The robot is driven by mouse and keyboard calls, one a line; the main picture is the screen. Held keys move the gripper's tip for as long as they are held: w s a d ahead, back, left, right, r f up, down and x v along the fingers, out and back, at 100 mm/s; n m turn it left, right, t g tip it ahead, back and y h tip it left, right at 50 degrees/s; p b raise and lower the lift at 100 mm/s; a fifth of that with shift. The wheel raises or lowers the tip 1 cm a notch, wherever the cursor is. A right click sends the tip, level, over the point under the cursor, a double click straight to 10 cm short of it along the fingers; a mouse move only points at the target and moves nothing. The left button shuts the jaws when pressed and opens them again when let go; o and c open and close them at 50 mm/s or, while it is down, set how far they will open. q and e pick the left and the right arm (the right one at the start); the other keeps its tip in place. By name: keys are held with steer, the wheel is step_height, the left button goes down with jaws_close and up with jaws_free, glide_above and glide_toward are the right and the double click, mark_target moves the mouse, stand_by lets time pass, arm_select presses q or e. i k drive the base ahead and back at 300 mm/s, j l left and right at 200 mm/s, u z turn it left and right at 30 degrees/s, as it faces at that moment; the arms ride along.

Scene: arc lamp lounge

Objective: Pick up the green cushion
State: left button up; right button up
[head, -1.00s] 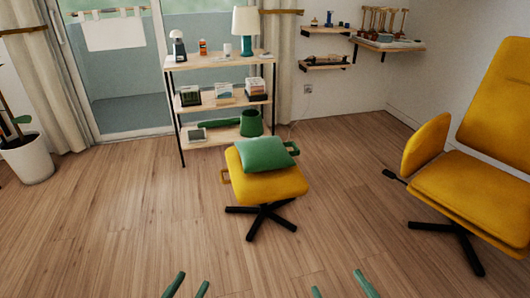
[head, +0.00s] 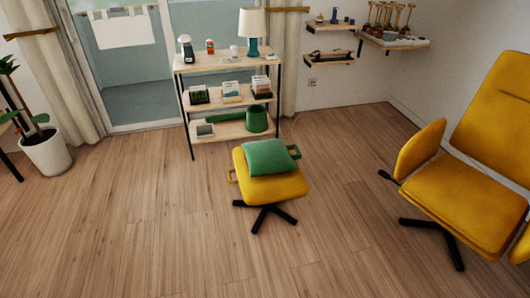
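The green cushion (head: 267,157) lies on the yellow seat of a low footstool (head: 275,187) with dark star-shaped legs, near the middle of the head view. It covers the back part of the seat. A handle shows at the stool's left side and another at its right, by the cushion. Neither of my grippers shows in the head view now.
A yellow lounge chair (head: 450,200) stands at the right. A wooden shelf unit (head: 215,65) with a lamp (head: 252,32) stands behind the stool. A potted plant (head: 46,153) is at the left. The wood floor (head: 150,235) in front is clear.

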mark_target(269, 157)
steer(key=i+l+u, duration=0.15)
steer(key=u, duration=0.25)
steer(key=i+l+u, duration=0.2)
steer(key=u, duration=0.2)
steer(key=i+l+u, duration=0.25)
steer(key=l, duration=0.3)
steer(key=i+l+u, duration=0.15)
steer(key=i+l, duration=0.15)
steer(key=l, duration=0.2)
steer(key=i+l, duration=0.1)
steer(key=l, duration=0.2)
steer(key=i+l+u, duration=0.1)
steer(key=l, duration=0.25)
